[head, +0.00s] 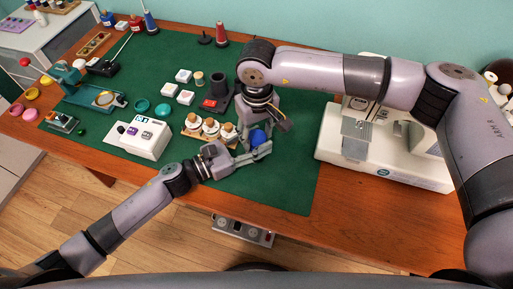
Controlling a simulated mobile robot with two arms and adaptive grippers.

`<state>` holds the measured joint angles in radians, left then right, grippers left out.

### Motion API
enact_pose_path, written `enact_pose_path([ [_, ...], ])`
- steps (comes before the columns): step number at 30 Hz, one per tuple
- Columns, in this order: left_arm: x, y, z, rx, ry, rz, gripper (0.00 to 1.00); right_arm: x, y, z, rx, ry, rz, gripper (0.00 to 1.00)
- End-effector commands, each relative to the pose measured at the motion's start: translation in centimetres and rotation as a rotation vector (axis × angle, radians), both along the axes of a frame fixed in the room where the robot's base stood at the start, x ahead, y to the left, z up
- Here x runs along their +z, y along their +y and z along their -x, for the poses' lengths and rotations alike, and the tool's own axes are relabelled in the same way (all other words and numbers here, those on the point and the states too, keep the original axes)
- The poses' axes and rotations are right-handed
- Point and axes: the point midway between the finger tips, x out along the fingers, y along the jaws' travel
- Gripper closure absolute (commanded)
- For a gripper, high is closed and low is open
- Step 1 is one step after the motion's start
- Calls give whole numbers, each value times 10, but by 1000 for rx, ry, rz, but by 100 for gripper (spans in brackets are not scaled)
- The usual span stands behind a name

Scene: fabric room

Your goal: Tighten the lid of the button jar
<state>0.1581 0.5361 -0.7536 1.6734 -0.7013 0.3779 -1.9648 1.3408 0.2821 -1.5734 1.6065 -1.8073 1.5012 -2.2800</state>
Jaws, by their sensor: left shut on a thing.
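A small blue rounded thing (258,137), probably the button jar or its lid, shows between my two grippers near the middle of the green mat. My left gripper (258,153) comes in low from the left and is shut on it. The fingers hide its lower part, so I cannot tell lid from body. My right gripper (262,122) points down from above, just over the blue thing. Its fingers are partly hidden, and I cannot tell whether they are open or touch it.
A wooden rack (210,128) with several corked jars stands just left of the grippers. A black holder (217,95) is behind. A white box (143,135) lies farther left, and a white sewing machine (385,150) stands right. The front right mat (285,190) is clear.

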Motion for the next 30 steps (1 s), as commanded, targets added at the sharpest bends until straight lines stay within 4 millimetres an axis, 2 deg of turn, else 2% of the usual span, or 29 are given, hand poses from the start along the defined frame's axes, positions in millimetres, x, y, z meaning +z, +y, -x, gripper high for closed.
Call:
enact_pose_path([
  [6,-1,1,0,1,0,-2,100,0,0,0,0,0,0,38],
  [16,-1,1,0,1,0,-2,100,2,0,0,0,0,-1,38],
  [27,-1,1,0,1,0,-2,100,42,0,1,0,-1,0,38],
  [30,-1,1,0,1,0,-2,100,45,0,1,0,-1,0,38],
])
